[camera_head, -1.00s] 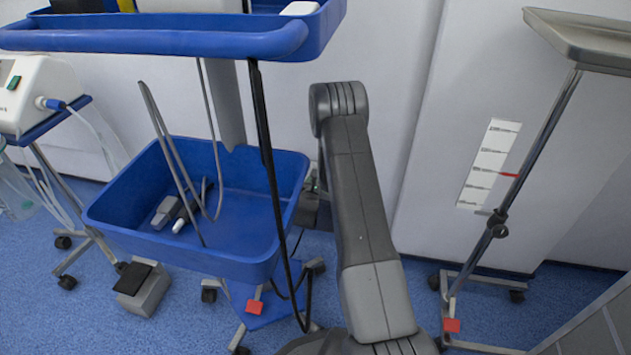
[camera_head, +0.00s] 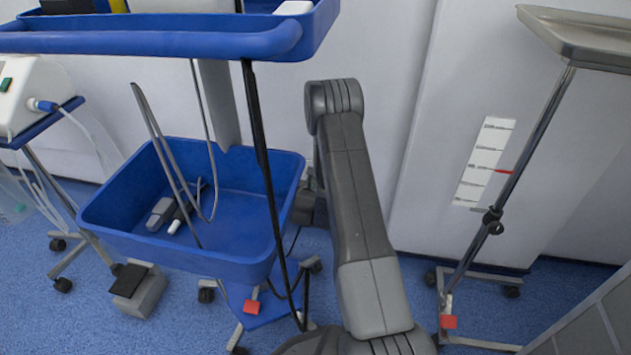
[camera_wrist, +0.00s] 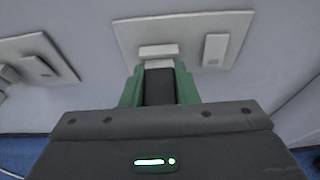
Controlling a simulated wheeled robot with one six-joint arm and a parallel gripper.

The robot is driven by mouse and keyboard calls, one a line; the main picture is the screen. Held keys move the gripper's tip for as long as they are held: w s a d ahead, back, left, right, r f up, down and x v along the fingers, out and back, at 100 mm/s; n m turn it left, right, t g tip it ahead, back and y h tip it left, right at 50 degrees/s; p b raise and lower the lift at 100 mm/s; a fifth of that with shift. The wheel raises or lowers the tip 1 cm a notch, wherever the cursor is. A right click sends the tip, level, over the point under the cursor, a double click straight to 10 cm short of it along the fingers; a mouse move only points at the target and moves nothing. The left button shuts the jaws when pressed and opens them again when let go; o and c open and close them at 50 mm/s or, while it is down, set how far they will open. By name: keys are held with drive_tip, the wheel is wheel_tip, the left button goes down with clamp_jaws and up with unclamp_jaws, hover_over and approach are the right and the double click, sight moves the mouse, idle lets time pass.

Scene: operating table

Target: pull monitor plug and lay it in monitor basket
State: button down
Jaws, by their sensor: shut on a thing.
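In the wrist view my gripper (camera_wrist: 159,88) has its green fingers closed on the monitor plug (camera_wrist: 159,86), a dark block between them. The plug is at the lower edge of a pale wall plate (camera_wrist: 194,20), with a pale block just beyond it. I cannot tell whether the plug is still seated in the socket. The monitor basket (camera_head: 180,254) is a deep blue bin on the wheeled stand in the head view, left of my arm. In that view the plug is hidden and my gripper's fingers do not show.
The basket holds a few grey and white items (camera_head: 161,213) at its left, with bare floor at its right. Black cables (camera_head: 262,150) hang down the stand. A blue shelf (camera_head: 150,42) overhangs the basket. A metal tray stand (camera_head: 520,170) stands at right.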

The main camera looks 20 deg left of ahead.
drive_tip(key=shift+r, duration=0.15)
drive_tip(key=shift+s+d+b, duration=0.15)
drive_tip(key=shift+s+b, duration=0.35)
drive_tip(key=shift+s, duration=0.2)
idle(1.1)
drive_tip(key=shift+s, duration=0.3)
drive_tip(key=shift+s+d, duration=0.1)
drive_tip(key=shift+s, duration=0.05)
drive_tip(key=shift+s+d+b, duration=0.1)
drive_tip(key=shift+s+b, duration=0.25)
drive_tip(key=shift+b, duration=0.05)
drive_tip(key=shift+s+d, duration=0.15)
drive_tip(key=shift+s, duration=0.35)
idle(0.4)
drive_tip(key=shift+s+d, duration=0.1)
drive_tip(key=shift+s, duration=0.45)
